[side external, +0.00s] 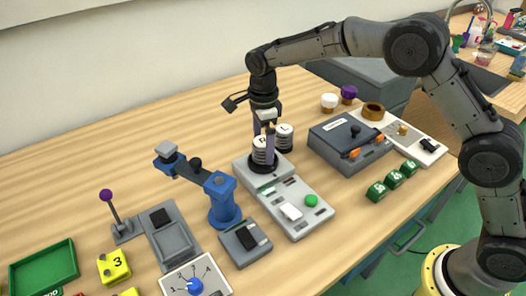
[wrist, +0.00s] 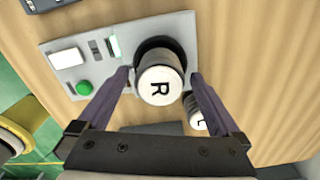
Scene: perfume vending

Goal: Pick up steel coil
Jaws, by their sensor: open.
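No thing in view is clearly a steel coil. My gripper (side external: 264,142) is open and points down over a pale cylinder (side external: 259,156) with dark bands, which stands on the round black pad of a grey device (side external: 312,191). In the wrist view, the cylinder's white top (wrist: 159,86) bears a black "R" and lies between the two spread fingers, with gaps on both sides. A second, similar cylinder (side external: 284,138) stands just behind and right; its "L" top shows beside a finger in the wrist view (wrist: 197,126). A brown ring (side external: 373,111) lies on a white board.
The grey device has a green button (side external: 311,200) and a white block (side external: 290,211). A blue lever stand (side external: 222,200) is at its left, a dark grey box (side external: 349,142) at its right. Green blocks (side external: 393,179) sit near the front edge.

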